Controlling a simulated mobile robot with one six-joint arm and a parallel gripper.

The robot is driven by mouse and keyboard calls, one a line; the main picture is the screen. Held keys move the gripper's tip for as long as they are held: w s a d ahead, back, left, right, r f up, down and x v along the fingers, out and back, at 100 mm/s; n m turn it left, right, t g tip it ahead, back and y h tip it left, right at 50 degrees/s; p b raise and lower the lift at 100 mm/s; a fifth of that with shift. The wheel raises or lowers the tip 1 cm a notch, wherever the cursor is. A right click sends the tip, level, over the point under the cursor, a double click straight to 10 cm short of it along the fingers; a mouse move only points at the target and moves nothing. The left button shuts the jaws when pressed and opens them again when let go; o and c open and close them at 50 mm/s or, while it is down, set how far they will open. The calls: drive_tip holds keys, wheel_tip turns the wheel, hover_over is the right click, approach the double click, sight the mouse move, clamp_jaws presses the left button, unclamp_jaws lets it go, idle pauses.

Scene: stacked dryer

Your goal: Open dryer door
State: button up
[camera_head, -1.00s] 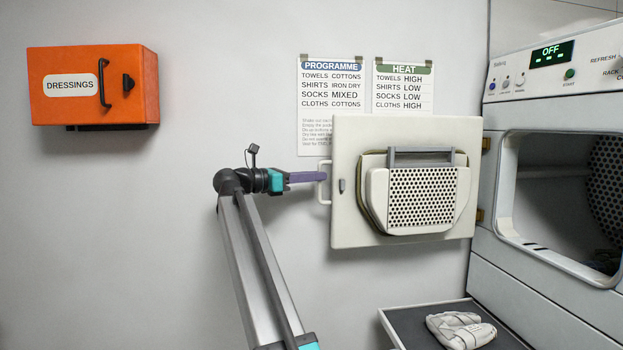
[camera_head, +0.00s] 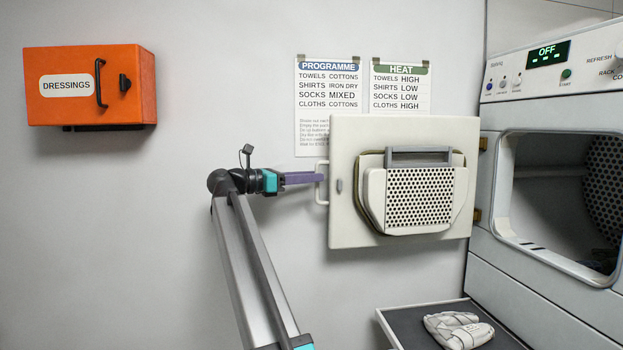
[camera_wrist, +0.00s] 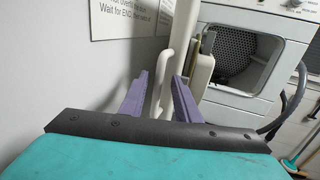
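The dryer door (camera_head: 348,218) is a cream panel swung wide open to the left of the dryer (camera_head: 545,262), its perforated inner side facing the head camera. The dryer's opening shows uncovered. The white door handle (camera_head: 320,198) is on the door's left edge. My gripper (camera_head: 312,178) reaches it from the left, its purple fingers overlapping the handle in the head view. In the wrist view, my gripper (camera_wrist: 161,76) has its two fingers apart, with part of the handle (camera_wrist: 159,98) showing between them. Whether a finger touches the handle cannot be told.
An orange dressings box (camera_head: 140,85) hangs on the wall at left. Instruction sheets (camera_head: 309,135) hang behind the door.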

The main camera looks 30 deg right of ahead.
drive_tip(key=a+b, duration=0.1)
drive_tip(key=a, duration=1.2)
drive_tip(key=shift+w, duration=0.45)
drive_tip(key=shift+d, duration=0.1)
